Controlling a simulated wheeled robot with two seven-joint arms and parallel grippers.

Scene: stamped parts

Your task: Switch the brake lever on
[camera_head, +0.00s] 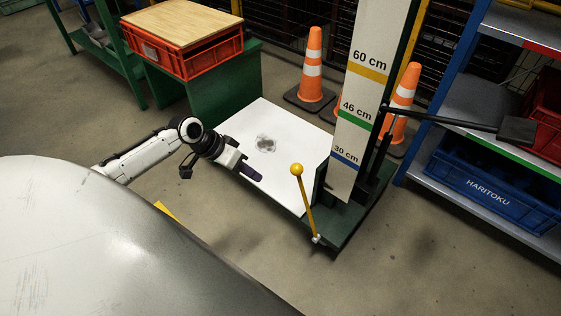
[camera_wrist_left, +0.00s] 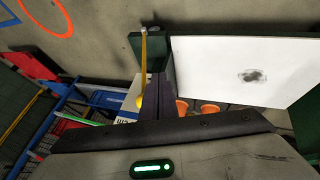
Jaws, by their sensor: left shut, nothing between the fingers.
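The brake lever (camera_head: 306,205) is a thin yellow rod with a round yellow knob on top. It stands nearly upright, leaning slightly left, at the front edge of a dark green base. It also shows in the left wrist view (camera_wrist_left: 143,58), where its knob is partly hidden behind the dark fingers. My left gripper (camera_head: 252,174) is shut and empty. It hangs over the white plate, to the left of the knob and apart from it in the head view. My right gripper is not in view.
A white plate (camera_head: 275,120) with a grey smudge lies behind the lever. A tall height board (camera_head: 366,90) stands right of it, with a dark bar (camera_head: 450,121) reaching right. Orange cones (camera_head: 313,70) and a blue shelf (camera_head: 470,185) stand beyond. Floor in front is clear.

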